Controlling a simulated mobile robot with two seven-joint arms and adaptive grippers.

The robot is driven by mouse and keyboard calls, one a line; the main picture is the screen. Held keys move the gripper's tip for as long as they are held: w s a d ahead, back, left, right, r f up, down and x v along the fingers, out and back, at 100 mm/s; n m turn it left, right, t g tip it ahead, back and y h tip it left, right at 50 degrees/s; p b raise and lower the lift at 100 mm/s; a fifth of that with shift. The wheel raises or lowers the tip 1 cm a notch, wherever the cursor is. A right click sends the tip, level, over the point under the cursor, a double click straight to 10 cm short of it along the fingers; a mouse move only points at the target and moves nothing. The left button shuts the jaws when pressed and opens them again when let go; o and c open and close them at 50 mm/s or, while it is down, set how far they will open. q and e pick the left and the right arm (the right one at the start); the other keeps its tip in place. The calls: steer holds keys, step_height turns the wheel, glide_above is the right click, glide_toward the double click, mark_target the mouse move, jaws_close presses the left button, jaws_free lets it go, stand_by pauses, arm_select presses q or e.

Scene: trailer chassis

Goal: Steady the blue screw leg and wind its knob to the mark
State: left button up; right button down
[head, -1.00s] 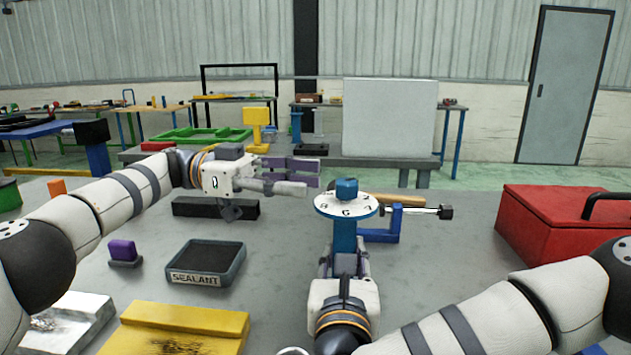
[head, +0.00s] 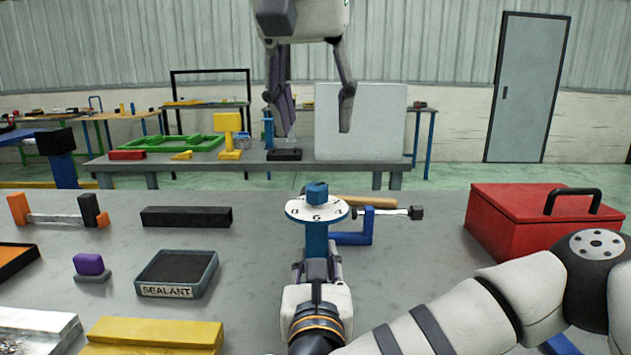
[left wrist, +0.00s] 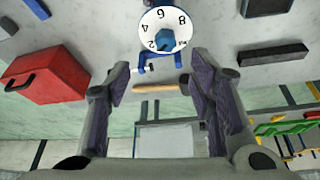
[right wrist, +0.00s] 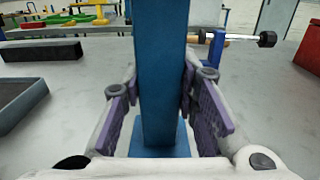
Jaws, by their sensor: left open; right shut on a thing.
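The blue screw leg (head: 316,240) stands upright on the bench, topped by a white numbered dial (head: 300,211) and a small blue knob (head: 317,193). My right gripper (head: 317,262) is shut on the leg below the dial; the right wrist view shows its purple pads at both sides of the blue post (right wrist: 160,80). My left gripper (head: 315,125) is open, empty and pointing down, high above the knob and apart from it. In the left wrist view the dial (left wrist: 152,22) and knob (left wrist: 165,40) show beyond the open fingers. I cannot make out the mark.
A blue bracket (head: 352,238) with a bolt stands right behind the leg, beside a wooden handle (head: 362,202). A red toolbox (head: 515,235) is at the right. A sealant tray (head: 178,273), a black bar (head: 187,217) and a yellow block (head: 160,335) lie left.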

mark_target(316, 185)
arm_select(q)
steer(key=shift+n+y, duration=0.3)
steer(key=shift+n, duration=0.1)
steer(key=x, duration=1.1)
steer(key=shift+w+a+f, duration=0.15)
steer(key=shift+w+f, duration=0.05)
steer(key=shift+w, duration=0.2)
steer(key=c, duration=1.2)
steer(key=shift+o, duration=0.2)
